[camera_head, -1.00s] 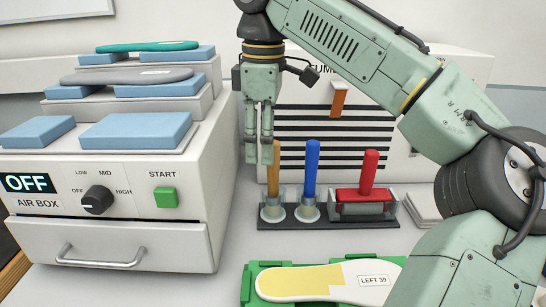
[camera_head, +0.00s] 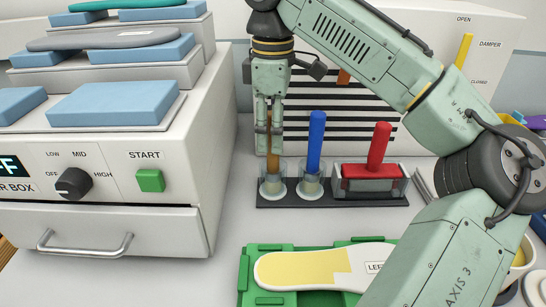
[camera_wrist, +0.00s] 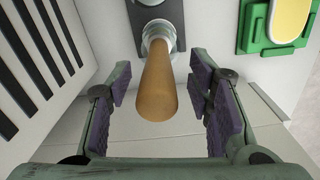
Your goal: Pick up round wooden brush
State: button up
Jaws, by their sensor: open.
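The round wooden brush (camera_head: 273,160) has a brown wooden handle and stands upright in the left clear cup of a dark holder (camera_head: 325,201). In the wrist view its handle (camera_wrist: 157,85) points toward the camera, between the two finger pads. My gripper (camera_head: 268,150) is open and points down around the upper handle, with a visible gap on each side in the wrist view (camera_wrist: 160,95). The brush's lower end is inside the cup.
A blue-handled brush (camera_head: 315,145) stands close to the right, then a red-handled one (camera_head: 379,150). The air box (camera_head: 110,190) stands at left, a striped fume unit (camera_head: 480,60) behind. A green fixture (camera_head: 262,297) with an insole (camera_head: 300,270) lies in front.

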aim_at(273, 155)
jog(key=shift+w+f, duration=0.1)
jog(key=shift+f, duration=1.4)
jog(key=shift+c, duration=0.3)
grip_shut()
